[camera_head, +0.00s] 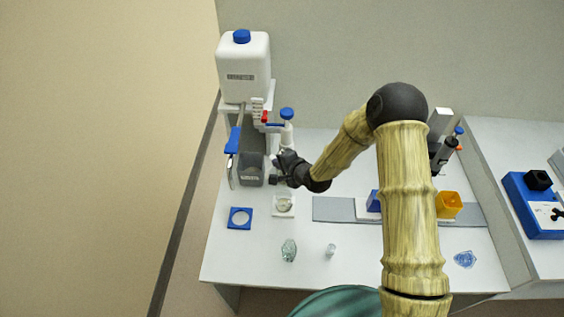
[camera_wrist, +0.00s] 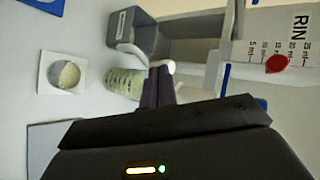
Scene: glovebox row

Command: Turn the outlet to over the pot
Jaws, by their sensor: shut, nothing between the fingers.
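A tall white dispenser stand with a measuring scale (camera_head: 257,108) and a red knob (camera_head: 265,117) is at the back left. A short white spout-like end, seemingly the outlet (camera_wrist: 168,66), shows at my fingertips in the wrist view. My gripper (camera_head: 278,167) is shut and empty, close to it; contact cannot be told. A pale green speckled round pot (camera_wrist: 122,83) is beside the fingers in the wrist view; the arm hides it in the head view. A round dish (camera_head: 284,203) sits on a white square plate in front. Which vessel is the task's pot is unclear.
A grey open bin (camera_head: 250,172) stands left of my gripper. A white jug with a blue cap (camera_head: 243,65) sits above. A blue square holder (camera_head: 240,218) and small glass pieces (camera_head: 289,250) lie in front.

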